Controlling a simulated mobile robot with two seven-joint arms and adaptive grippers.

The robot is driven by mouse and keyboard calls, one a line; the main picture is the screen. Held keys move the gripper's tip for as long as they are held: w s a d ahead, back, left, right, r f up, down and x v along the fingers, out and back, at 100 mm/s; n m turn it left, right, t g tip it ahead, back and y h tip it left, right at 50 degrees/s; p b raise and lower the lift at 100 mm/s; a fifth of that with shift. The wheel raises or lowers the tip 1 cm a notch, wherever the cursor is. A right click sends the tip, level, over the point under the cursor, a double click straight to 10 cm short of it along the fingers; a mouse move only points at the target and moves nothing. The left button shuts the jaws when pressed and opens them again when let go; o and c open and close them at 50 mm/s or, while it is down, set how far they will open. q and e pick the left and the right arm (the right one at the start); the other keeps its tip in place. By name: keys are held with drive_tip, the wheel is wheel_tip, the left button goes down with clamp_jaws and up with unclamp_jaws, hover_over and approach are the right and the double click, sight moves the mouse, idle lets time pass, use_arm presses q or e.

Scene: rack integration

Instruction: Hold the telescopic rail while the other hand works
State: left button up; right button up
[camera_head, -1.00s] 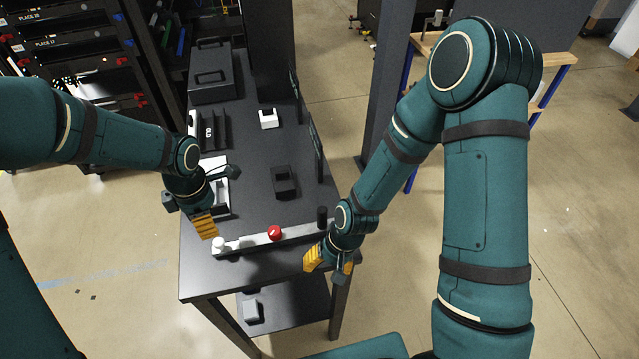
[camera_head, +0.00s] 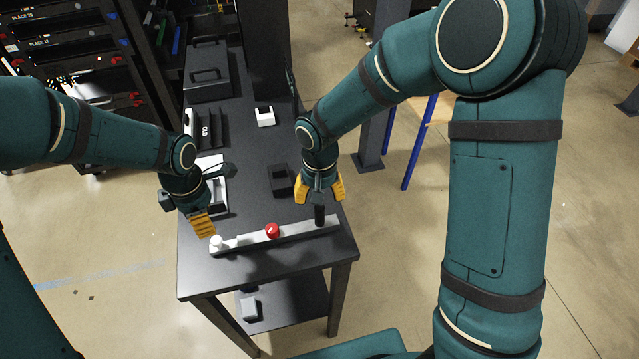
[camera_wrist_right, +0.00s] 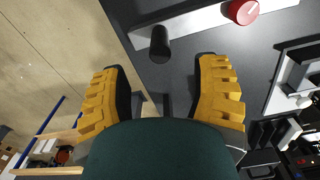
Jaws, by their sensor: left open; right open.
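The telescopic rail (camera_head: 252,238) is a pale bar lying along the front of the dark table, with a white knob (camera_head: 217,242) at its left end, a red knob (camera_head: 272,230) near its middle and a black upright cylinder (camera_head: 320,214) at its right end. My left gripper (camera_head: 205,228) is open above and beside the rail's left end, close to the white knob. My right gripper (camera_head: 320,190) is open and empty, just behind the black cylinder. In the right wrist view the cylinder (camera_wrist_right: 160,45) stands ahead of the spread yellow fingers (camera_wrist_right: 160,100), apart from them. The rail (camera_wrist_right: 190,18) crosses the top there.
A black block (camera_head: 281,180) and a small white block (camera_head: 264,116) lie on the table (camera_head: 240,165). A dark case (camera_head: 208,80) stands at the back. A white tray-like item (camera_head: 217,195) lies beside my left gripper. A server rack (camera_head: 70,60) stands at the left.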

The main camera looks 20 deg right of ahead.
sight(215, 240)
wheel_tip(215, 240, down, 10)
drive_tip(key=shift+r, duration=0.25)
drive_tip(key=shift+c, duration=0.2)
clamp_jaws()
drive_tip(key=shift+s, duration=0.1)
idle(1.0)
use_arm(q)
drive_tip(key=o, duration=0.6)
drive_tip(key=shift+f, duration=0.2)
drive_tip(key=shift+o, duration=0.2)
wheel_tip(215, 240, down, 2)
drive_tip(key=shift+f+m, duration=0.15)
drive_tip(key=shift+m, duration=0.65)
drive_tip(key=shift+f, duration=3.45)
